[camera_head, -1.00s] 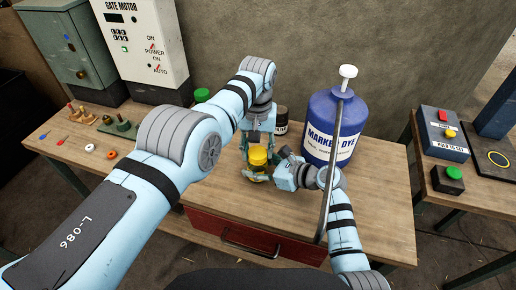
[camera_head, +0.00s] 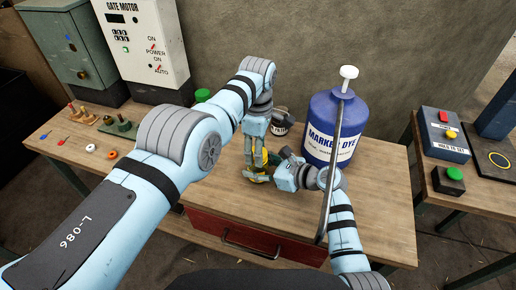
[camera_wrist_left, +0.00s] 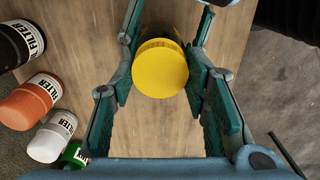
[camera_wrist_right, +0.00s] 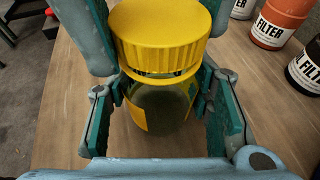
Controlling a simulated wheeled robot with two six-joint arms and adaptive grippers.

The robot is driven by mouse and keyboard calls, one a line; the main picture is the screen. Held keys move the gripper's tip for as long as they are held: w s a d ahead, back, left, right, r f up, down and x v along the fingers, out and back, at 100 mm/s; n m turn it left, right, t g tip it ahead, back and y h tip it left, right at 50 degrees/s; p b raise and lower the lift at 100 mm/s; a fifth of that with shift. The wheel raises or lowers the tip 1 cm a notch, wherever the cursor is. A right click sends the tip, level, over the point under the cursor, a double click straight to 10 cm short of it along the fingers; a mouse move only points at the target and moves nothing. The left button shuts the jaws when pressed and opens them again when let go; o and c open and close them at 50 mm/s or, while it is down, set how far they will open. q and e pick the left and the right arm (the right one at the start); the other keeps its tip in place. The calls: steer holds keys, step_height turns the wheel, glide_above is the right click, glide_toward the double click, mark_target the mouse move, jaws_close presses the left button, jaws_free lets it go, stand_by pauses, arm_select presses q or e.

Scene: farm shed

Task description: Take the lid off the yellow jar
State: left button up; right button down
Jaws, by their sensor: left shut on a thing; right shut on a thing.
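The yellow jar stands on the bench with its ribbed yellow lid (camera_wrist_right: 160,35) on top. Its clear, dark-looking body (camera_wrist_right: 160,115) shows below the lid in the right wrist view. My left gripper (camera_head: 257,167) reaches down from above and is shut on the lid, which sits between its pads in the left wrist view (camera_wrist_left: 160,68). My right gripper (camera_head: 277,176) comes in low from the right and is shut around the jar body below the lid. In the head view the left fingers hide most of the jar.
A large blue marker dye container (camera_head: 335,125) with a pump stands close on the right. Pegs and rings lie on the bench at left. A red drawer is below.

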arm_select(q)
steer(key=shift+r, duration=0.1)
steer(key=shift+r, duration=1.05)
steer(key=shift+r, duration=2)
arm_select(e)
steer(key=c, duration=0.7)
jaws_free()
